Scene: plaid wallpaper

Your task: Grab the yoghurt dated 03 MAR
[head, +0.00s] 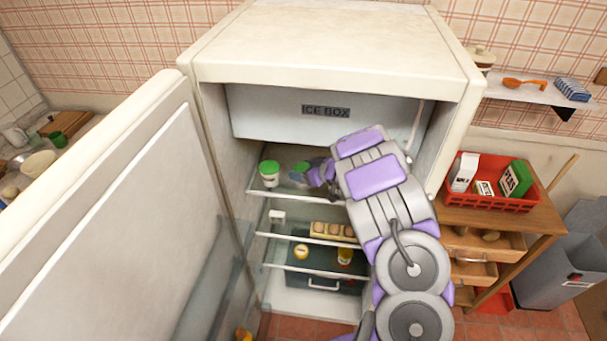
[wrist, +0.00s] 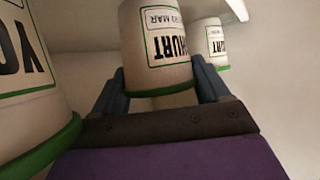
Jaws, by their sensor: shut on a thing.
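My gripper (wrist: 160,82) is shut on a white yoghurt pot (wrist: 155,20) with a green band, one finger on each side. Its label appears upside down in the wrist view and reads "…3 MAR", the first digit being unclear. A second yoghurt pot (wrist: 30,105) is close on the left, its date out of view. A third pot (wrist: 212,42) is behind on the right, its date too small to read. In the head view my gripper (head: 309,174) is at the upper fridge shelf, right of a green-lidded pot (head: 269,175). The held pot is mostly hidden there.
The shelf (head: 290,193) is under the ice box (head: 325,111). Lower shelves hold an egg box (head: 333,231) and yellow jars (head: 301,251). The open fridge door (head: 110,220) is on the left. The fridge's right wall is close to my arm.

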